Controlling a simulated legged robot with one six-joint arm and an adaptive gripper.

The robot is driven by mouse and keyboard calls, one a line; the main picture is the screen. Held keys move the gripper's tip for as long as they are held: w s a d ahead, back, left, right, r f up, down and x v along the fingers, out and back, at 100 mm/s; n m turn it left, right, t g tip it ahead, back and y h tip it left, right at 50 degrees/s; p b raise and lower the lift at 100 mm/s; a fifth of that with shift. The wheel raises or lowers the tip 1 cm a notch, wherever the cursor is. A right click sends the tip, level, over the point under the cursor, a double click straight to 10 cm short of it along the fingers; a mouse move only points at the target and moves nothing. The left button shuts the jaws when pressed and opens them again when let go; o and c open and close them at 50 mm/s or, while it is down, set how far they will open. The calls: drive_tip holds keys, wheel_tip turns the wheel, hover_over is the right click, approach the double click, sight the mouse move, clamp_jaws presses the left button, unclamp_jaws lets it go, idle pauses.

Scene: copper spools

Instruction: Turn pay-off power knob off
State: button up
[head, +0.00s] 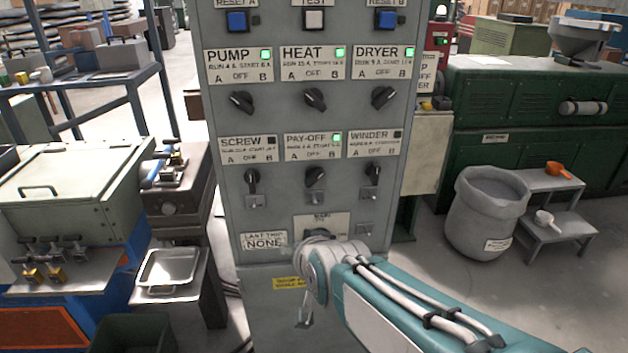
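The pay-off knob (316,177) is a black rotary switch on the grey control cabinet, below the PAY-OFF label (313,147) marked A, OFF, B. It looks turned away from upright, and its small lamp (337,139) is lit green. My arm comes in from the lower right, with its wrist in front of the cabinet, below this knob and apart from it in the picture. A small grey part, perhaps my gripper (304,314), hangs below the wrist. The wrist largely hides it, and its fingers cannot be made out.
The screw knob (252,180) and winder knob (373,174) flank the pay-off knob, upright with dark lamps. Pump (241,102), heat (315,99) and dryer (383,97) knobs sit above, lamps green. A main switch (318,237) is just above my wrist.

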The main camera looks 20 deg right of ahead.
drive_tip(key=w+d+m+t+h, duration=0.2)
drive_tip(key=w+d+m+t, duration=0.1)
drive_tip(key=w, duration=0.3)
drive_tip(key=m+t+h, duration=0.3)
drive_tip(key=m, duration=0.2)
approach(314, 182)
drive_tip(key=x, duration=1)
drive_tip(key=shift+w+d, duration=0.15)
drive_tip(key=shift+w, duration=0.2)
clamp_jaws()
